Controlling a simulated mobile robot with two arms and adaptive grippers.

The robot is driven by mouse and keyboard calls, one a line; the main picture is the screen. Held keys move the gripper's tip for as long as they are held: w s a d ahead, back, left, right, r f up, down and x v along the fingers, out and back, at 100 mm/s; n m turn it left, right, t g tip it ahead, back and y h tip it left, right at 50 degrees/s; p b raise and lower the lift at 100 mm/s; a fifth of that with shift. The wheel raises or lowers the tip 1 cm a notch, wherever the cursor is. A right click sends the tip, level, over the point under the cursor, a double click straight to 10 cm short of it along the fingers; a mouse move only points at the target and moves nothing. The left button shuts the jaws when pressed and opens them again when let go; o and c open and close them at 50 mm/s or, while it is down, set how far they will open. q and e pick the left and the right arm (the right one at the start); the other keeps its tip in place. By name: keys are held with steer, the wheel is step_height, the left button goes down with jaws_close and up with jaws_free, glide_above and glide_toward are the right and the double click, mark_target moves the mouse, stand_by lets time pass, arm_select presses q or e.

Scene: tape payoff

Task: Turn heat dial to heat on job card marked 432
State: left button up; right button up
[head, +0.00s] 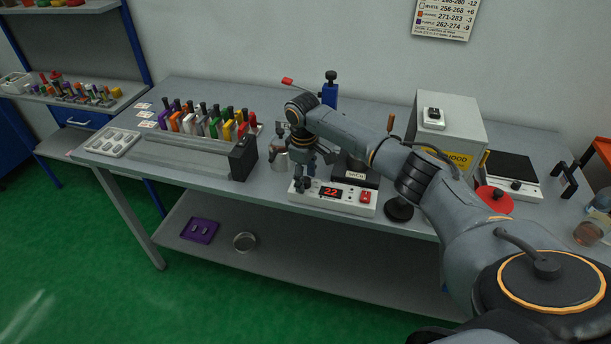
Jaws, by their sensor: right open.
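A white heater unit (345,207) with a red lit display (332,192) that seems to read 22 stands at the front edge of the bench. A black dial (303,184) is on its front at the left, and a red switch (366,197) is at the right. My right gripper (314,171) is open, pointing down just above and behind the dial, apart from it as far as I can tell. Small white cards (146,114) lie at the bench's left; their print is too small to read. My left gripper is not in view.
A grey box (452,117), a red-lidded item (494,200) and a scale (513,176) stand to the right.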

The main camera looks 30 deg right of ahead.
jaws_close()
